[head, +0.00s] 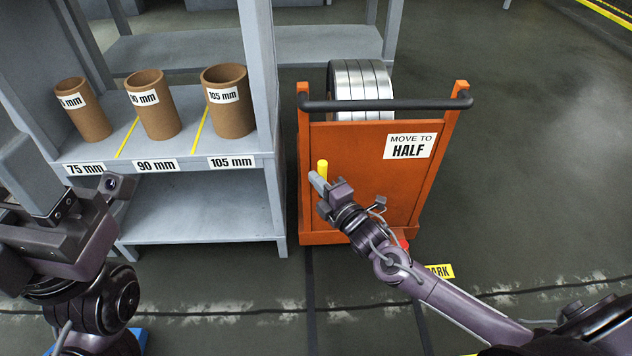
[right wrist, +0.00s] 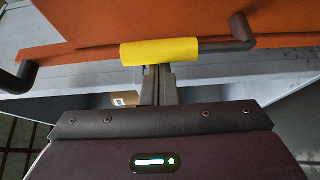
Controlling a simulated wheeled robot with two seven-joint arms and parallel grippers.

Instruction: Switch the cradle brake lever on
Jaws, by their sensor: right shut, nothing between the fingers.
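The orange cradle cart (head: 350,215) stands right of the shelf, with a steel strip coil (head: 360,82) on it. The brake lever's yellow grip (head: 322,167) shows at the cart's near left side. In the right wrist view the yellow grip (right wrist: 160,51) lies crosswise on a dark bent rod (right wrist: 232,42). My right gripper (head: 317,181) is shut and empty, its fingertips (right wrist: 157,70) right against or just short of the grip; I cannot tell if they touch. My left gripper (head: 112,186) is at the left, far from the cart; its jaws are unclear.
A grey shelf (head: 195,243) left of the cart bears brown tubes (head: 158,112) behind size labels. A dark push bar (head: 400,104) spans the cart's top, above a "MOVE TO HALF" sign (head: 409,146). A yellow floor label (head: 440,271) is partly hidden by my right arm. Floor to the right is clear.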

